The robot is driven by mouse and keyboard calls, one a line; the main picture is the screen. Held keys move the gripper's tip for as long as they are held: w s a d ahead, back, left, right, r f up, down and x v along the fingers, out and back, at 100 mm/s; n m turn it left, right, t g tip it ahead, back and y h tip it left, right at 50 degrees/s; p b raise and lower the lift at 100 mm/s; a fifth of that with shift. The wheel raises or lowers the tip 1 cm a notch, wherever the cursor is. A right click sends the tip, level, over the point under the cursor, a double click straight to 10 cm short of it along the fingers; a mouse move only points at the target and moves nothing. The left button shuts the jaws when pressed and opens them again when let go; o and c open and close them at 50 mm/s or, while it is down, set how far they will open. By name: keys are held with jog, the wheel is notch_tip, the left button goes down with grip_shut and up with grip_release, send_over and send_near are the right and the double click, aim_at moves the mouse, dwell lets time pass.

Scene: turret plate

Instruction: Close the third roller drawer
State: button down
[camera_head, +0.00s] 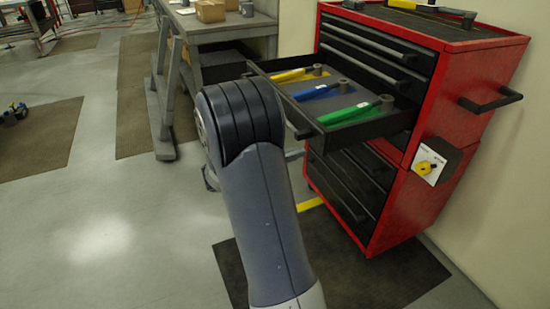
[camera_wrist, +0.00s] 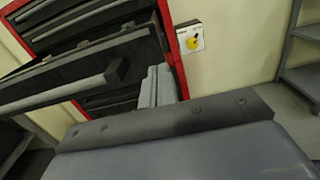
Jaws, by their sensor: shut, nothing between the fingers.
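The red roller cabinet (camera_head: 478,95) stands at the right in the head view. Its third drawer (camera_head: 357,133), below two shut drawers, is pulled far out to the left and holds yellow, blue and green tools. In the wrist view the dark drawer front (camera_wrist: 142,48) and its bar handle (camera_wrist: 55,92) cross the upper left. My gripper (camera_wrist: 168,120) fills the bottom of the wrist view, shut and empty, just in front of the handle at its right end. Whether it touches the drawer is unclear.
The lower drawers (camera_head: 350,185) look shut. A yellow knob (camera_head: 424,166) and a side handle (camera_head: 491,101) stick out from the cabinet's right side. A grey workbench (camera_head: 225,28) with boxes stands behind. A dark mat (camera_head: 370,265) lies below; open floor is at the left.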

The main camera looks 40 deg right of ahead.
aim_at(323, 145)
jog(key=x, duration=0.5)
jog(key=shift+d, duration=0.35)
jog(key=shift+d, duration=0.1)
